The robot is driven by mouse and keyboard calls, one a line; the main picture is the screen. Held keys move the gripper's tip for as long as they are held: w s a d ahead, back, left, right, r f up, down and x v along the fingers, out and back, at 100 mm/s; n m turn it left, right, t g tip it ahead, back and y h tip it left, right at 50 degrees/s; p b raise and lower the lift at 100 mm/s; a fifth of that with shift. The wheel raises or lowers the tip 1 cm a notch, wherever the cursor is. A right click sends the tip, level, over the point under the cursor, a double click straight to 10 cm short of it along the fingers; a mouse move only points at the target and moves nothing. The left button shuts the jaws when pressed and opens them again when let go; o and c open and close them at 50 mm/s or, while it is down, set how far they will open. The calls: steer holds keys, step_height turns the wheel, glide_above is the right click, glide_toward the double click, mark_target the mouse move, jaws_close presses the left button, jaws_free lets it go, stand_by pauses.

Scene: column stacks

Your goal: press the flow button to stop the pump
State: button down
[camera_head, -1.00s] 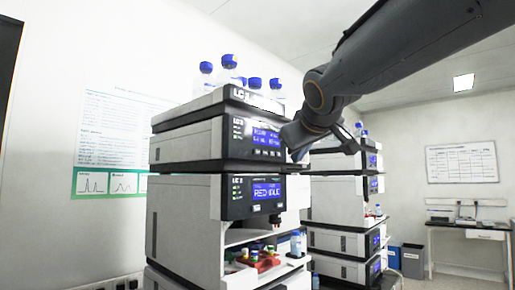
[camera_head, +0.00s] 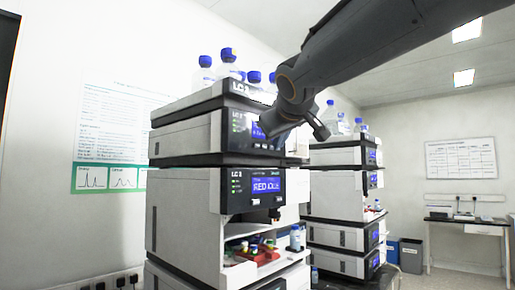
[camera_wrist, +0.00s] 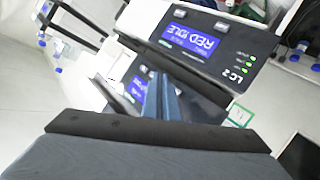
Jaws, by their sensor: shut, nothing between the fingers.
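My gripper (camera_head: 266,125) is in front of the upper display module (camera_head: 239,128) of the near stack and covers much of its blue screen. In the wrist view its thin blue-grey fingers (camera_wrist: 160,98) are together and empty, pointing at that module's front. Part of the blue screen (camera_wrist: 134,86) shows beside them. A small light button (camera_wrist: 143,69) is close to the fingertips. I cannot read its label or tell whether the fingers touch it. The lower module (camera_head: 237,186) reads "RED IDLE", with two small buttons under its screen; it is upside down in the wrist view (camera_wrist: 235,50).
Blue-capped bottles (camera_head: 229,63) stand on top of the near stack. An open bay (camera_head: 240,236) with coloured vials is below the lower module. A second stack (camera_head: 336,207) stands behind on the right. A desk (camera_head: 466,224) is at the back right.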

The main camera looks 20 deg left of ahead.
mark_target(262, 150)
steer(key=shift+w+a, duration=0.25)
steer(key=shift+a, duration=0.4)
steer(key=shift+w+a, duration=0.25)
steer(key=shift+a, duration=0.35)
steer(key=shift+w+a, duration=0.25)
steer(key=shift+a, duration=0.4)
steer(key=shift+a+b, duration=0.15)
steer(key=shift+b, duration=0.15)
stand_by(0.4)
steer(key=shift+w+a, duration=0.15)
steer(key=shift+a, duration=0.1)
steer(key=shift+w+a, duration=0.15)
steer(key=shift+a, duration=0.2)
stand_by(0.7)
steer(key=shift+d, duration=0.15)
steer(key=shift+s+d+b, duration=0.3)
steer(key=shift+d+b, duration=0.05)
steer(key=shift+d, duration=0.25)
steer(key=shift+s+d, duration=0.3)
steer(key=shift+d, duration=0.5)
steer(key=shift+s+d, duration=0.35)
steer(key=shift+d, duration=0.4)
steer(key=shift+s+d, duration=0.3)
steer(key=shift+d, duration=0.5)
stand_by(0.6)
